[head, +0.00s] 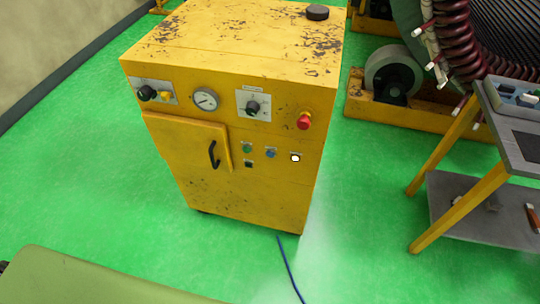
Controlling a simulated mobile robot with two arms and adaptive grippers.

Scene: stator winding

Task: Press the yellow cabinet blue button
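The yellow cabinet (235,190) stands on the green floor in the middle of the head view, its worn front facing me. The small blue button (271,153) is on the right half of its front panel, between a green button (248,149) and a white, bright button (295,157). A dark button (248,164) is below the green one. A red knob (303,121) sits above and to the right of the blue button. Neither of my grippers is in view, and nothing covers the blue button.
The cabinet also bears a gauge (206,100), a black rotary switch (253,106) and a closed door with a handle (214,154). A blue cable (289,268) runs on the floor. A grey-topped cart (516,140) stands at right. An olive-green surface (90,280) crosses the lower left.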

